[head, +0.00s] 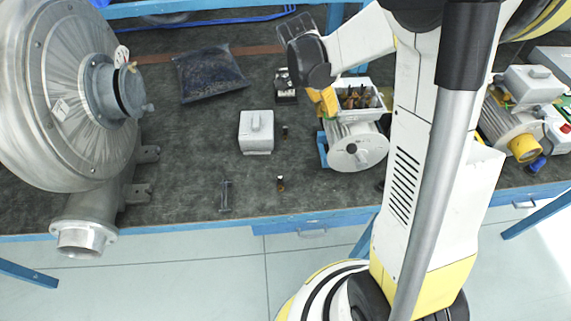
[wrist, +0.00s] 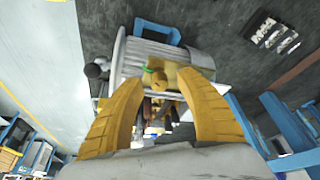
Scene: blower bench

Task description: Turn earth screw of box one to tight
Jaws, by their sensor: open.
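An open terminal box (head: 360,97) sits on top of a grey ribbed motor (head: 357,147) on the bench. Several brown and dark parts show inside it. My gripper (head: 328,100) is at the box's left side in the head view. In the wrist view its two yellow fingers (wrist: 160,82) are apart, with nothing held between them. Beyond the fingertips are the grey motor (wrist: 190,55), a yellow-brown part (wrist: 180,76) and a bit of green. The box interior (wrist: 155,112) shows partly between the fingers. I cannot make out the earth screw.
A large blower (head: 60,90) stands at the left. A grey box-shaped cover (head: 256,132), a black bag (head: 209,72) and small parts lie on the dark bench. A second motor with a closed box (head: 530,85) is at the right. The bench front-left of the motor is mostly clear.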

